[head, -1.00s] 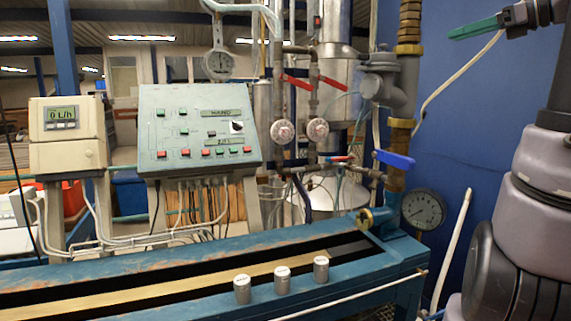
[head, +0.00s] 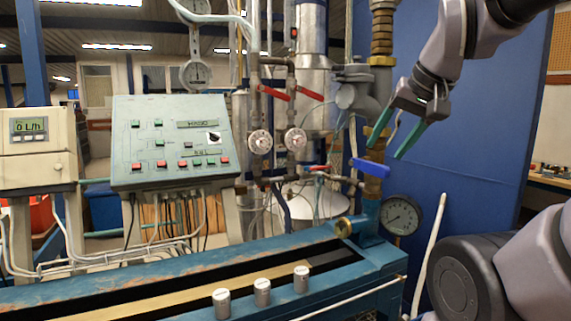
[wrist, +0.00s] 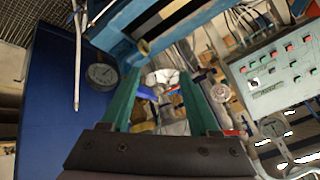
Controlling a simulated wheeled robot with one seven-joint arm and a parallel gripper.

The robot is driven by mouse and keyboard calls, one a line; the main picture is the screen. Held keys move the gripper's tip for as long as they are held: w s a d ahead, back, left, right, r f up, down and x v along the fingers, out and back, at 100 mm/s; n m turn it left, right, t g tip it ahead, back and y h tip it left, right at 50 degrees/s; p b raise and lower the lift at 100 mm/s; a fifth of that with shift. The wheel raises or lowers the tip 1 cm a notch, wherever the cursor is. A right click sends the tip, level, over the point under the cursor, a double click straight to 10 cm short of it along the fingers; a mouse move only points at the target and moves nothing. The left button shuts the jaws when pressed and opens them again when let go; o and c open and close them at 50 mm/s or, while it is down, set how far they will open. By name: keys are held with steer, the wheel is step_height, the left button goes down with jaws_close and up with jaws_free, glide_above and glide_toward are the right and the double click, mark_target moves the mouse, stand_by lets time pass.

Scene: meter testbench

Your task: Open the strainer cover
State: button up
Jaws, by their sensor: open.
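The grey strainer (head: 368,86) sits on the vertical pipe right of centre in the head view. Its round cover (head: 346,97) faces down and to the left, and looks closed. My gripper (head: 384,152) has two green fingers, spread apart and empty, pointing down to the left. In the head view it appears just right of the strainer and pipe, not visibly touching them; its depth gap is unclear. The open fingers also show in the wrist view (wrist: 159,75). I cannot clearly make out the strainer in the wrist view.
A blue valve handle (head: 371,168) lies below the strainer. A pressure gauge (head: 402,215) is lower right. Red valve handles (head: 273,93) and pipes stand to the left. The control panel (head: 172,143) and blue bench (head: 150,268) are further left. The blue wall (head: 470,190) stands behind my arm.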

steer(key=w+a+r+m+g+y, duration=0.1)
steer(key=w+r+m+y, duration=0.2)
steer(key=w+m, duration=0.15)
steer(key=m+t+y, duration=0.7)
steer(key=m, duration=1.2)
glide_toward(357, 67)
steer(key=w+d+r, duration=0.2)
steer(key=w+r, duration=0.1)
steer(key=x, duration=1.1)
steer(key=shift+r, duration=0.3)
jaws_close()
